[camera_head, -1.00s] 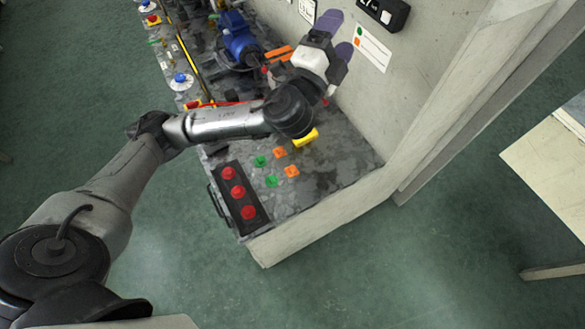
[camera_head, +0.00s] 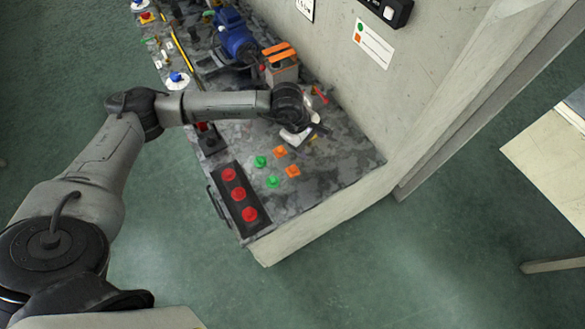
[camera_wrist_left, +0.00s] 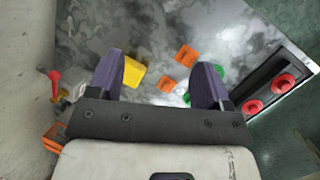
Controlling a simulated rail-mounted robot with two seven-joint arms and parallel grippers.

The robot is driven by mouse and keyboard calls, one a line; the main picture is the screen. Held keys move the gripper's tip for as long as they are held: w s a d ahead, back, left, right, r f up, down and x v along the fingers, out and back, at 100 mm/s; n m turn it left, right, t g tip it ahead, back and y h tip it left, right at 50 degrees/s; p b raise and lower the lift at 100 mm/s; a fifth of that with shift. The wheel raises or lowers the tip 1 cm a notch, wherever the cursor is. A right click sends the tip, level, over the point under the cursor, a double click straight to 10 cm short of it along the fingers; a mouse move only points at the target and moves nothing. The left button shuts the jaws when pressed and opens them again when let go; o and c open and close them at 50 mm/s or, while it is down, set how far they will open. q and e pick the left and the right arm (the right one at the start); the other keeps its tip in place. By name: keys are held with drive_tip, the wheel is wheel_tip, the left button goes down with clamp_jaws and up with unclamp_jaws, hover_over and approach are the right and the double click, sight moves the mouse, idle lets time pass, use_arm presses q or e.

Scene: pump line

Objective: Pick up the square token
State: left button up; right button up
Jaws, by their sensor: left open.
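Two orange square tokens lie on the grey mottled bench top; in the head view one (camera_head: 279,151) is farther back and the other (camera_head: 292,171) nearer the front. In the left wrist view, orange tokens (camera_wrist_left: 187,56) (camera_wrist_left: 166,84) show between the purple fingers. Green tokens (camera_head: 260,161) (camera_head: 272,181) lie beside them; in the wrist view the right finger partly covers them. My left gripper (camera_wrist_left: 158,62) is open and empty, pointing down at the bench behind the tokens. Its fingertips are mostly hidden in the head view. My right gripper is not in view.
A yellow object (camera_wrist_left: 134,72) stands close to the left finger. A black panel with red buttons (camera_head: 238,194) sits at the bench's front left. A blue pump (camera_head: 236,40) and an orange-topped box (camera_head: 280,60) stand behind. The wall rises at the right.

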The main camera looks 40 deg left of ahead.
use_arm(q)
drive_tip(key=s+a+f+m+g+y, duration=0.1)
drive_tip(key=s+a+m+g+y, duration=0.1)
drive_tip(key=s+a+y, duration=0.15)
drive_tip(key=m, duration=0.1)
hover_over(291, 166)
drive_tip(key=shift+g, duration=0.3)
drive_tip(key=f, duration=0.8)
drive_tip(key=shift+s+a+f+b, duration=0.2)
drive_tip(key=shift+s+f+b, duration=0.05)
drive_tip(key=shift+f+b, duration=0.1)
drive_tip(key=f, duration=0.4)
drive_tip(key=shift+w+d+f, duration=0.2)
drive_tip(key=shift+f, duration=0.4)
drive_tip(key=c, duration=1)
